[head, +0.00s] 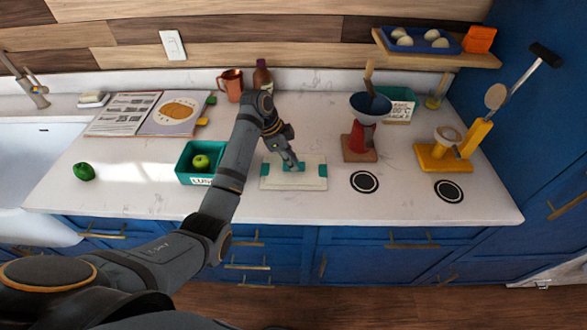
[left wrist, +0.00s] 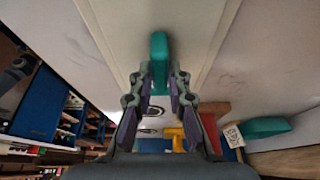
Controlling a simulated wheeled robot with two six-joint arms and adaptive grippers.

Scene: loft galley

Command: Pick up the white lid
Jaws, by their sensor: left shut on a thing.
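The white lid (head: 308,182) is a flat rectangle with teal pieces at its ends and a teal handle at its middle. In the head view it lies level at the middle of the counter; I cannot tell whether it touches the counter. My left gripper (head: 297,166) comes down on it from above. In the left wrist view, the fingers of my left gripper (left wrist: 159,88) are shut on the teal handle (left wrist: 159,52), with the white lid (left wrist: 190,28) beyond. The gripper partly hides the handle in the head view. My right gripper is not in view.
A teal box (head: 186,175) with a green apple (head: 201,162) stands left of the lid. A brown bottle (head: 262,76) and copper jug (head: 231,84) stand behind.

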